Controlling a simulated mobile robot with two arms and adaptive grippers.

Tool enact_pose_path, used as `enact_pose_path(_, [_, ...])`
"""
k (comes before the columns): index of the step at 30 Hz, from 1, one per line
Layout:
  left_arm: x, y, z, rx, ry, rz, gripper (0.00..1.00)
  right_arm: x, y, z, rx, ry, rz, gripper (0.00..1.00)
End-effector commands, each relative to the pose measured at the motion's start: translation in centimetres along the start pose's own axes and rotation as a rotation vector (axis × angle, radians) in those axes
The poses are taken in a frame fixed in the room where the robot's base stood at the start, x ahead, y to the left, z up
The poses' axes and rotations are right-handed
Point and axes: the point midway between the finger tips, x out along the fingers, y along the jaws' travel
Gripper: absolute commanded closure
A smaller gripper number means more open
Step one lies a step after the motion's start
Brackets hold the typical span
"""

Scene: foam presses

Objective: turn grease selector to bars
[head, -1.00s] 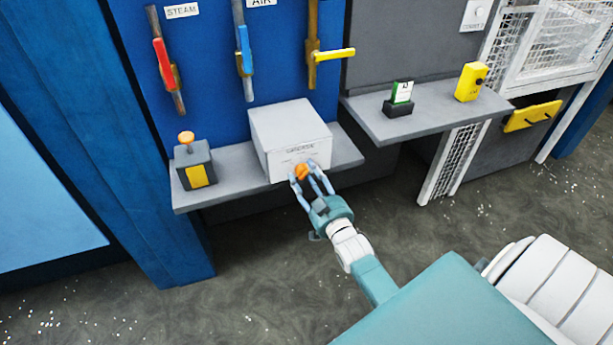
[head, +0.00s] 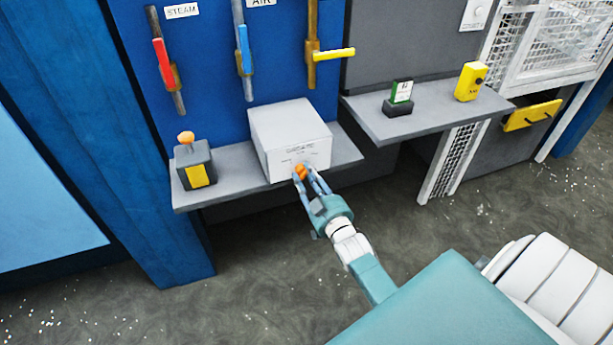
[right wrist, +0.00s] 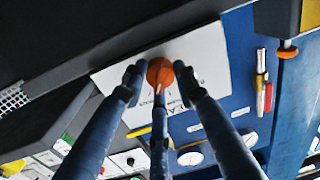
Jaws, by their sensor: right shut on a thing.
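The grease selector is an orange knob (head: 300,171) on the front face of a light grey box (head: 290,130) marked with small lettering. The box stands on the left grey shelf. My right gripper (head: 306,174) is shut on the knob from the front. In the right wrist view the round orange knob (right wrist: 160,72) sits between the dark fingers, against the white panel (right wrist: 205,62) of the box. The lettering is too small or covered to read, so the knob's setting cannot be told. My left gripper is not in view.
A grey block with an orange button (head: 186,138) stands left of the box. Red (head: 162,62), blue (head: 244,60) and yellow (head: 333,54) lever handles are on the blue wall above. The right shelf (head: 425,118) holds a green-and-white item (head: 401,92) and a yellow box (head: 470,82).

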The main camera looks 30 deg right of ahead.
Motion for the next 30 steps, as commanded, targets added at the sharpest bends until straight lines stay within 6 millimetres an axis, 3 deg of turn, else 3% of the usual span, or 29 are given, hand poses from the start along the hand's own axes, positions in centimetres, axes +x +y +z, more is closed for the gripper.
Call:
enact_pose_path(15, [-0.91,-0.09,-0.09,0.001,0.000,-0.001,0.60,0.08,-0.13,-0.34,-0.459,-0.026,0.001,0.97])
enact_pose_path(30, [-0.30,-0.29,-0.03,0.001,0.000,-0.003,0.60,0.09,-0.28,-0.29,-0.935,-0.056,0.002,0.97])
